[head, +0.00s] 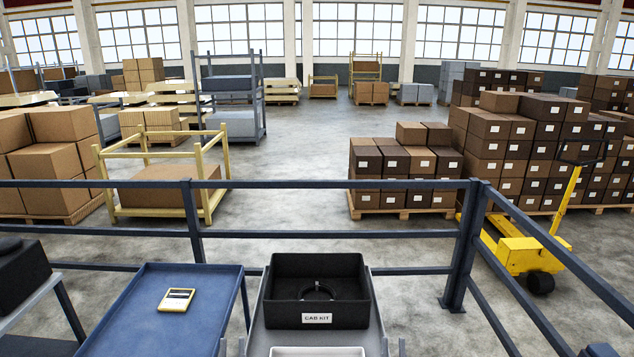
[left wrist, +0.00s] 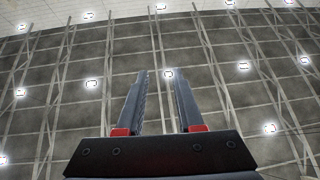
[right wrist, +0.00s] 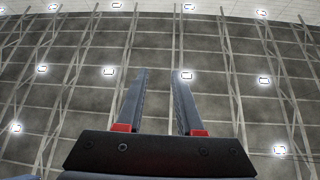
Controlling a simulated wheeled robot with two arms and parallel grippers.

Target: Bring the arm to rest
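My left gripper (left wrist: 160,74) shows in the left wrist view with its two dark fingers apart and nothing between them. It points up at the ceiling. My right gripper (right wrist: 160,75) shows in the right wrist view, also with fingers apart, empty and pointing up at the ceiling. Neither gripper can be made out in the head view. A black open bin labelled CAB KIT (head: 317,318) stands on a grey trolley (head: 258,330) at the bottom middle. A dark curved item (head: 317,291) lies inside it; its full shape is unclear.
A blue table (head: 140,310) left of the bin holds a small cream-coloured device (head: 177,299). A dark blue railing (head: 330,184) runs beyond them. Behind it are stacked cartons (head: 405,165), a yellow pallet truck (head: 525,252) and open floor (head: 290,150).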

